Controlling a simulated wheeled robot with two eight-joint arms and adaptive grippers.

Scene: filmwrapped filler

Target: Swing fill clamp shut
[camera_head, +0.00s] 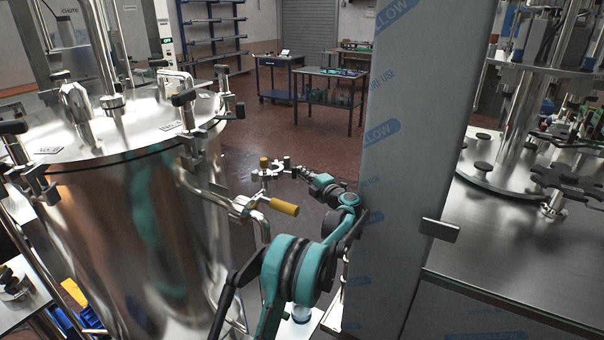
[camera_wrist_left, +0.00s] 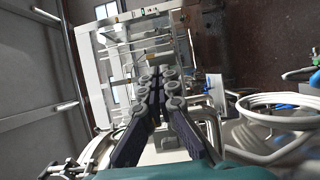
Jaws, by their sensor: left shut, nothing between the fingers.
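A polished steel tank (camera_head: 140,225) fills the left of the head view, with several black-knobbed lid clamps (camera_head: 185,105) round its rim. A valve with a yellow handle (camera_head: 285,207) and bent steel pipework stands out from the tank's right side. Beyond it is a small metal fitting with a brass-coloured knob (camera_head: 264,162); I cannot tell for sure if this is the fill clamp. My left gripper (camera_head: 289,168) is beside this fitting, shut and empty; I cannot tell if they touch. The shut fingers show centrally in the wrist view (camera_wrist_left: 157,82). My right gripper is out of view.
A tall film-wrapped column (camera_head: 410,150) stands close to the right of my left arm. A steel-topped machine (camera_head: 510,275) lies beyond it. Work tables (camera_head: 333,75) stand far back on red floor. A white coiled hose (camera_wrist_left: 285,104) shows at the wrist view's right.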

